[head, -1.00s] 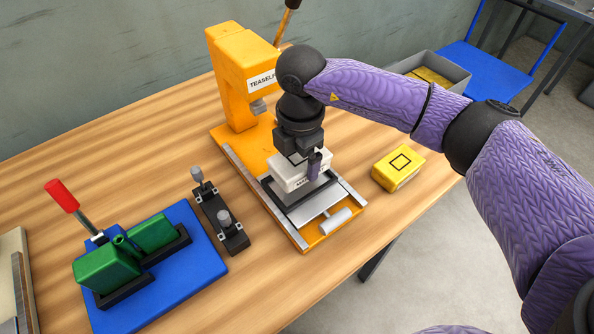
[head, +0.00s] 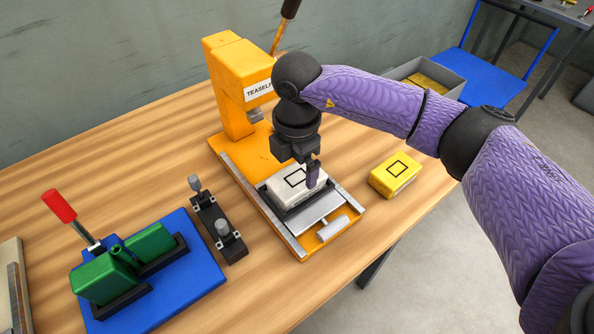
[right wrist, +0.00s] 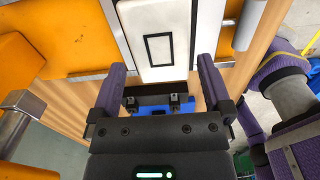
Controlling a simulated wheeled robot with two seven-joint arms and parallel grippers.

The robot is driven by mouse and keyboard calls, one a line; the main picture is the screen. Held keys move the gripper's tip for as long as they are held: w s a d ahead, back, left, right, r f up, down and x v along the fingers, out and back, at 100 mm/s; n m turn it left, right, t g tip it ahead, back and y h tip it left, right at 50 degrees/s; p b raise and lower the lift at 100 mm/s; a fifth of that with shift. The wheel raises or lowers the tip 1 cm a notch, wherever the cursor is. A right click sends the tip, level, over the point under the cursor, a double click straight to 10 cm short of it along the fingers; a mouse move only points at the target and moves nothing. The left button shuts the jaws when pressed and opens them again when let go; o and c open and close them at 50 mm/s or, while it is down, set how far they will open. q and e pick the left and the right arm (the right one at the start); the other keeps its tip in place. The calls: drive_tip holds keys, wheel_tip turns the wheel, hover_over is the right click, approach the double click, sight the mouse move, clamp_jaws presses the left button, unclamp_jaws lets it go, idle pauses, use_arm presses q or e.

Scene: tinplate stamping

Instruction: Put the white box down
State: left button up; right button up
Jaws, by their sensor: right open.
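The white box (head: 292,186), with a black rectangle outline on its top, lies flat in the black tray (head: 318,199) on the sliding plate of the orange press (head: 233,85). My right gripper (head: 300,171) is open just above the box, pointing down. In the right wrist view the box (right wrist: 160,50) shows between the open fingers of the gripper (right wrist: 162,68), with a gap on each side. Part of the box is hidden behind one finger in the head view. My left gripper is not in view.
A yellow box (head: 395,175) sits to the right of the press. A grey bin (head: 440,70) is behind.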

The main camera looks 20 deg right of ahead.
sight(297, 178)
wheel_tip(297, 178, up, 8)
drive_tip(key=p, duration=0.1)
